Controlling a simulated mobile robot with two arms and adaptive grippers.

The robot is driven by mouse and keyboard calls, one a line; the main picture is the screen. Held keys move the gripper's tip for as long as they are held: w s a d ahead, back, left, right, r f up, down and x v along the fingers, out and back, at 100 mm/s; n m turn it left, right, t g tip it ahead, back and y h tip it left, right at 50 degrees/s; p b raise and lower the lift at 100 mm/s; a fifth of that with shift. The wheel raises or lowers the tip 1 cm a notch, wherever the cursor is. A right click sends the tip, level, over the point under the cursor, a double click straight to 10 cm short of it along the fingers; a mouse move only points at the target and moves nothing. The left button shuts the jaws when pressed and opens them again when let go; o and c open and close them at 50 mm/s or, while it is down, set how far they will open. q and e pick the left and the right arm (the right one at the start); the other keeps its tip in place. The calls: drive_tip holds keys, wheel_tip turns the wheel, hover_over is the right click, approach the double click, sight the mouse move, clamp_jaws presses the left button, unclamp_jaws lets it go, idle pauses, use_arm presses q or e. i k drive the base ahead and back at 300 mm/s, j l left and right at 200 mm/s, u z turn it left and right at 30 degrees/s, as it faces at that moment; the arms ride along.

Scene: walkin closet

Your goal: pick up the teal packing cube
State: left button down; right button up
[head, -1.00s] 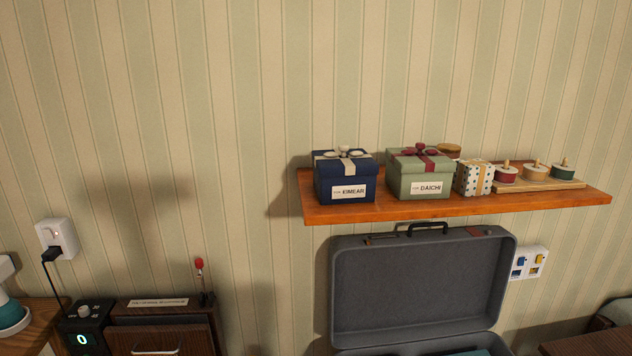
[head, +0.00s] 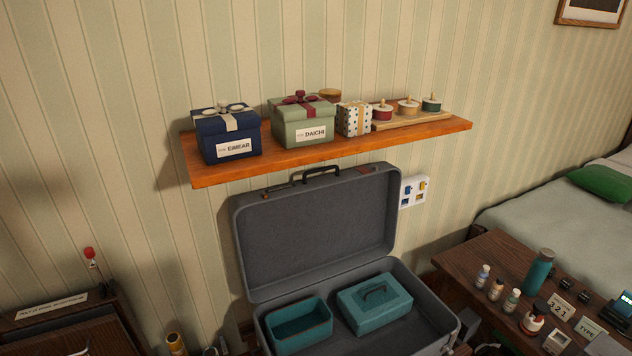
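A teal packing cube (head: 375,303) with a closed lid and a dark handle on top lies in the right part of the open grey suitcase (head: 316,225). Beside it on the left, apart from it, is an open teal container (head: 299,326) that looks empty. The suitcase lid stands upright against the wall. Neither of my grippers is in view.
A wooden shelf (head: 330,150) above the suitcase holds a navy gift box (head: 227,137), a green gift box (head: 303,125) and smaller items. To the right, a wooden table (head: 468,256) carries a teal bottle (head: 538,271) and several small bottles. A bed (head: 560,220) is behind it.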

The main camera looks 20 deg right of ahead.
sight(367, 305)
drive_tip(key=z, duration=1.25)
drive_tip(key=i+l+u, duration=0.2)
drive_tip(key=l, duration=0.4)
drive_tip(key=l+u, duration=0.2)
drive_tip(key=l, duration=0.4)
